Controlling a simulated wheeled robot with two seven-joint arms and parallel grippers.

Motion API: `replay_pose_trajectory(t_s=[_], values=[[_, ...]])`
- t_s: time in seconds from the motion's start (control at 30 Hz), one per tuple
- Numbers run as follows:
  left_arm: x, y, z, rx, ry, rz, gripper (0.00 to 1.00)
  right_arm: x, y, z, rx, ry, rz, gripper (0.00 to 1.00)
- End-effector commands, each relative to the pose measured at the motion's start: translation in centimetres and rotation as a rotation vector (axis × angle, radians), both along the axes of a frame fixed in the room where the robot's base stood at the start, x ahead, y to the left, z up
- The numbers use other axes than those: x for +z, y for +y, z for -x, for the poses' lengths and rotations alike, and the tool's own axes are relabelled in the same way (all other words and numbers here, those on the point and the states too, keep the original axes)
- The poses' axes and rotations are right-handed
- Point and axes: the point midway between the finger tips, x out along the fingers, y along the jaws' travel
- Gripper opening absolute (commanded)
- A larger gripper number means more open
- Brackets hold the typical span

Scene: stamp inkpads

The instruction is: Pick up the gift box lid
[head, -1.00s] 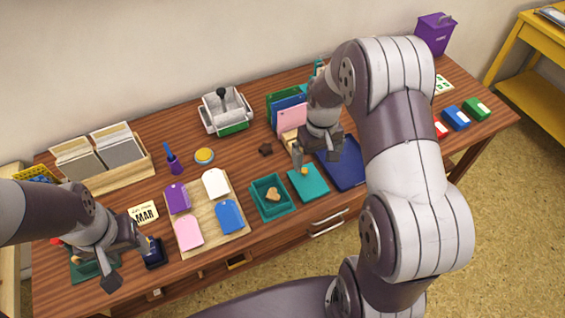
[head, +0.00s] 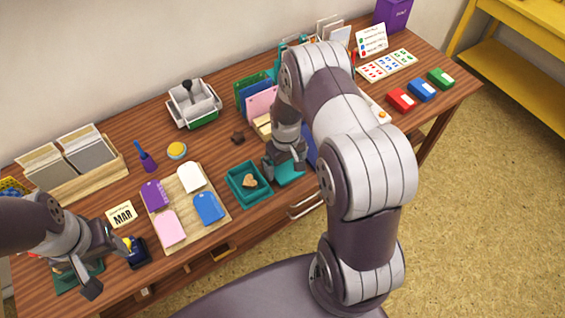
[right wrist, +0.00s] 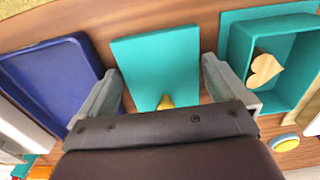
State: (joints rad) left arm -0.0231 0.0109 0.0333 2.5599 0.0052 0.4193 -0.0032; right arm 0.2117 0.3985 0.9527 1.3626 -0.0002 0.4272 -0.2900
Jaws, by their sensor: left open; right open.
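The gift box lid is a flat teal square with a yellow knob, lying on the table; it shows in the right wrist view (right wrist: 157,55) and partly in the head view (head: 289,178). My right gripper (head: 284,170) is open above it. In the right wrist view its fingers (right wrist: 160,72) stand on either side of the lid and knob, apart from the knob. The teal gift box (head: 235,187) is left of the lid in the head view, open, with a heart-shaped piece (head: 250,182) inside. My left gripper (head: 108,266) is open at the table's front left.
A blue tray (right wrist: 60,75) lies close beside the lid. A wooden board (head: 188,210) with several coloured tags is left of the box. Upright coloured folders (head: 258,100) stand behind my right gripper. Red, blue and green inkpads (head: 421,90) sit at the right.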

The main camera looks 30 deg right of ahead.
Motion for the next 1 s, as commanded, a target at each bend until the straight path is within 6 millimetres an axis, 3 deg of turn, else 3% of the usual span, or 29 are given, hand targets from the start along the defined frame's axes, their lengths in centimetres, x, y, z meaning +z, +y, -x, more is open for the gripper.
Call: replay_pose_trajectory(t_s=[0.03,0.07,0.17,0.57,0.8,1.0], values=[[0.0,0.0,0.0,0.000,0.000,0.000,0.56,0.0,0.0,0.0,0.000,0.000,0.000,1.00],[0.0,0.0,0.0,0.000,0.000,0.000,0.56,0.0,0.0,0.0,0.000,0.000,0.000,0.94],[0.0,0.0,0.0,0.000,0.000,0.000,0.56,0.0,0.0,0.0,0.000,0.000,0.000,0.61],[0.0,0.0,0.0,0.000,0.000,0.000,0.56,0.7,0.0,0.0,0.000,-0.001,0.000,0.60],[-0.1,0.0,0.0,0.000,0.000,0.000,0.56,4.5,-0.1,0.1,-0.001,-0.003,0.001,0.60],[-0.1,0.0,0.0,0.000,0.000,0.000,0.56,7.1,-1.6,4.7,-0.004,0.000,0.000,0.60]])
